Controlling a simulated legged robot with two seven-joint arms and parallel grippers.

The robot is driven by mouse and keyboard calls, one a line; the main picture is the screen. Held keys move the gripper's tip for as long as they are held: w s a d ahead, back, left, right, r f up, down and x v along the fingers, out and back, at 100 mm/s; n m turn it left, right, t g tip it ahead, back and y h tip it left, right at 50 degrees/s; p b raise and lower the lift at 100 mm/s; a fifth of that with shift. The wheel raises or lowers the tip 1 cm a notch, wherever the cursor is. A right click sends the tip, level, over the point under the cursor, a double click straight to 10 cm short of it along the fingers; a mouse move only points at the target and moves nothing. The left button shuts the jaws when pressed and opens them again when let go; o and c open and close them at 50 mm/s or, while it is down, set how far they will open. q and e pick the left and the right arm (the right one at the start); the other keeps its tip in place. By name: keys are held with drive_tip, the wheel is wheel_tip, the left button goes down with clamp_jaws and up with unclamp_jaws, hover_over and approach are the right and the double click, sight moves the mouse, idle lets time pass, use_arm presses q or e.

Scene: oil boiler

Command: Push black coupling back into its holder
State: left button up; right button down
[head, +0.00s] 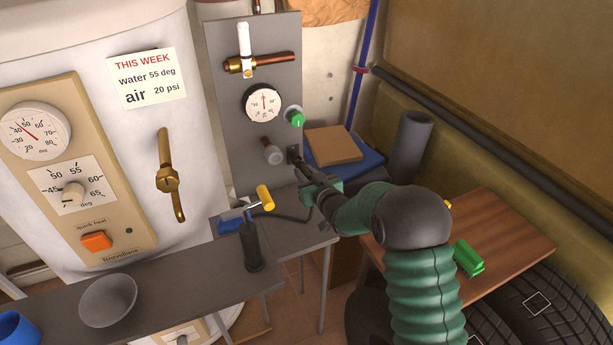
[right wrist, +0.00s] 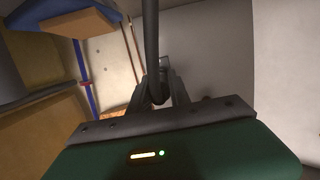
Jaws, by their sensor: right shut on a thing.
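My right gripper (head: 298,166) reaches in from the right to the lower right edge of the grey panel (head: 225,120). Its fingers are shut on the black coupling, seen in the right wrist view as a dark piece (right wrist: 158,92) between the fingertips, with a black hose running up from it. In the head view the coupling is mostly hidden by the fingers. A small dark bracket (head: 292,152), perhaps the holder, is on the panel at the fingertips. I cannot tell whether the coupling touches it. My left gripper is not in view.
A grey knob (head: 272,152), a gauge (head: 263,103) and a green knob (head: 296,117) are close by on the panel. A wooden table (head: 508,235) with a green object (head: 467,258) is at right.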

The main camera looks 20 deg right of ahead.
drive_tip(key=shift+w, duration=0.65)
drive_tip(key=c, duration=1.1)
unclamp_jaws()
drive_tip(key=shift+w, duration=0.1)
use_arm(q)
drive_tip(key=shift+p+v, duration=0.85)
use_arm(e)
drive_tip(key=s+r, duration=0.1)
drive_tip(key=s, duration=0.4)
drive_tip(key=s+r, duration=0.1)
drive_tip(key=s, duration=0.5)
drive_tip(key=s+r, duration=0.1)
drive_tip(key=s, duration=0.4)
drive_tip(key=shift+s+d+r, duration=0.1)
drive_tip(key=shift+s+d, duration=0.15)
drive_tip(key=shift+d, duration=0.05)
